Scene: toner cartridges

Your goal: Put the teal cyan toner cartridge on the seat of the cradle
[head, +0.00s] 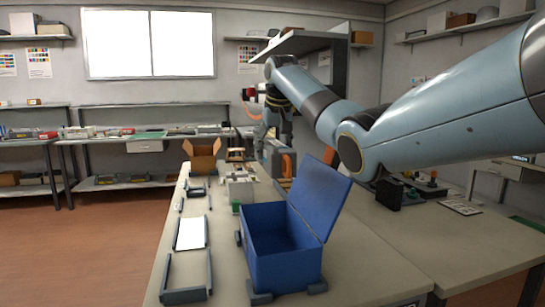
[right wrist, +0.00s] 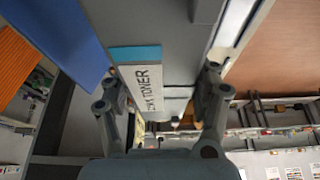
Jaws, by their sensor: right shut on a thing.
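My right gripper (head: 275,138) hangs over the far part of the workbench. It is shut on the toner cartridge (right wrist: 143,80), a grey body with a teal stripe and a white label ending in "TONER". In the right wrist view, the two fingers of the right gripper (right wrist: 160,105) stand on either side of it. In the head view the cartridge is small and partly hidden by the gripper. I cannot clearly pick out the cradle or its seat. My left gripper is not in view.
An open blue box (head: 275,262) with its lid up stands on the near bench. Left of it are a white sheet (head: 190,233) and a grey frame (head: 185,296). A cardboard box (head: 203,160) stands farther back. Bare bench lies right of the blue box.

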